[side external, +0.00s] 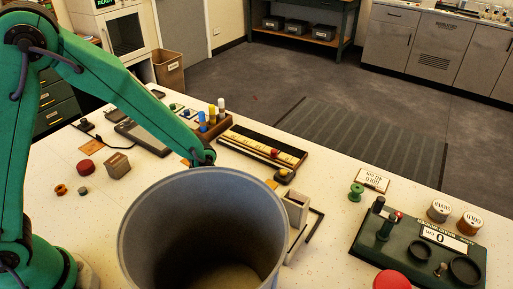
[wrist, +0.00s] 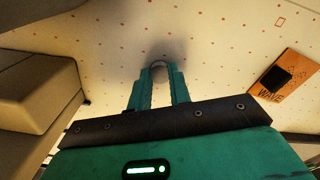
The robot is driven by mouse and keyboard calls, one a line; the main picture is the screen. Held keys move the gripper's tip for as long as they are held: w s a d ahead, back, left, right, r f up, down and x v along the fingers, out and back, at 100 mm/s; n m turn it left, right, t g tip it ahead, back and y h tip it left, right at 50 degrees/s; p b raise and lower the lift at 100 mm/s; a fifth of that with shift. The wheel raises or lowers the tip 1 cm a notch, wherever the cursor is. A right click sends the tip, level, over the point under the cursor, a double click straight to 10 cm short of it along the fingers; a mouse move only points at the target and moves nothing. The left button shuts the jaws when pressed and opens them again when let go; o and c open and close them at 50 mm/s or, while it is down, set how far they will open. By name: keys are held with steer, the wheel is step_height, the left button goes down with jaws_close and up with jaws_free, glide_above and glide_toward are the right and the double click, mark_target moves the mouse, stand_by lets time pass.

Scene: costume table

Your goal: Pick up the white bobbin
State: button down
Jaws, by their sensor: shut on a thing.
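In the wrist view my gripper (wrist: 159,75) points at the pale table top, with its two teal fingers close together. A small pale round thing, which looks like the white bobbin (wrist: 158,64), sits between the fingertips. Only its rounded edge shows, and it is dim. I cannot tell how far it is above the table. In the side view my arm reaches down behind the large grey bin, which hides the fingers and the bobbin.
The grey bin (side external: 200,230) fills the front of the side view. A beige block (side external: 296,208) stands to its right. A WAVE card (wrist: 285,76) lies right of my fingers. A green bobbin (side external: 356,191) and a dark green device (side external: 420,250) are farther right.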

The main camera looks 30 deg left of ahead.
steer(key=shift+r, duration=0.1)
steer(key=shift+w+a+r, duration=0.15)
steer(key=shift+w+r, duration=0.05)
steer(key=shift+r, duration=0.9)
step_height(320, 180, up, 5)
steer(key=w+a, duration=1.3)
steer(key=a, duration=0.1)
steer(key=shift+w+f, duration=0.2)
steer(key=shift+w, duration=0.2)
steer(key=shift+s, duration=0.1)
